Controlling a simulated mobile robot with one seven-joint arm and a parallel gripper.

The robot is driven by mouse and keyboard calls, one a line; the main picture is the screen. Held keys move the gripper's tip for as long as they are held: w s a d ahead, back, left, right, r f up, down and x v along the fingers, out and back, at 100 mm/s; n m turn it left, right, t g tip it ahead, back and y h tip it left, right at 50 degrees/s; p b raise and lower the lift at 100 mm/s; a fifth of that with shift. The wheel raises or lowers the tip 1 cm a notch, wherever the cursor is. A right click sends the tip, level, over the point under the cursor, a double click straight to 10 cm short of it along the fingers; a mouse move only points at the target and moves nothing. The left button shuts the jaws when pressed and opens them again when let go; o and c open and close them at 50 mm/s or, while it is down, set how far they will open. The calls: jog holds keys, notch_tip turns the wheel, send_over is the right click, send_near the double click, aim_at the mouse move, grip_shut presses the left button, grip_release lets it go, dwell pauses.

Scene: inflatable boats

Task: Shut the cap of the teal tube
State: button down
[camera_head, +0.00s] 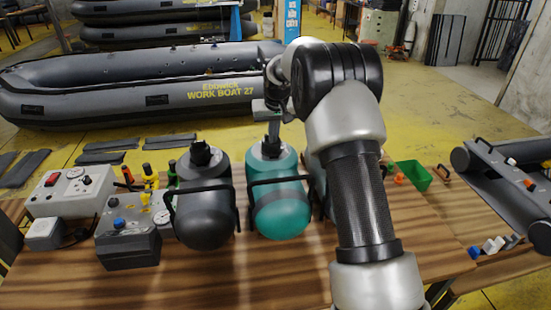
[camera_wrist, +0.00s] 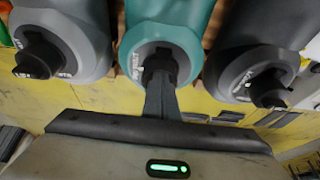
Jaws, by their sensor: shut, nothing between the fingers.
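The teal tube (camera_head: 282,218) lies on the wooden table, between a grey tube and another one partly hidden behind my arm. In the wrist view the teal tube (camera_wrist: 185,14) is at top centre, with a grey collar around a dark cap (camera_wrist: 160,64). My gripper (camera_head: 273,132) is at the far end of the teal tube. In the wrist view my gripper's shut fingers (camera_wrist: 160,82) reach the cap's near edge and hide part of it. Nothing is held. They look to be touching the cap or just over it; I cannot tell which, nor how far it is turned.
Control boxes (camera_head: 128,235) and small tools are further left. A green bin (camera_head: 413,173) is to the right, and a grey inflatable boat (camera_head: 130,88) lies behind the table.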

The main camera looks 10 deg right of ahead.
jog(key=shift+s+r, duration=0.1)
jog(key=shift+r, duration=0.35)
jog(key=shift+w+f+p, duration=0.25)
jog(key=shift+w+p, duration=0.3)
jog(key=shift+p, duration=0.05)
jog(key=shift+w+r+p, duration=0.15)
jog(key=shift+w+p, duration=0.25)
jog(key=shift+p, duration=0.1)
jog(key=shift+w+f, duration=0.2)
jog(key=shift+f, duration=0.05)
jog(key=shift+w+a+r, duration=0.1)
jog(key=shift+w+r, duration=0.15)
jog(key=shift+r, duration=0.65)
jog(key=shift+w+d+r, duration=0.1)
jog(key=shift+w+r, duration=0.15)
jog(key=shift+r, duration=0.65)
jog(key=shift+w+a+r, duration=0.1)
jog(key=shift+w+r, duration=0.15)
jog(key=shift+r, duration=0.65)
jog(key=shift+s+r, duration=0.15)
jog(key=shift+r, duration=0.35)
jog(key=shift+s+f, duration=0.1)
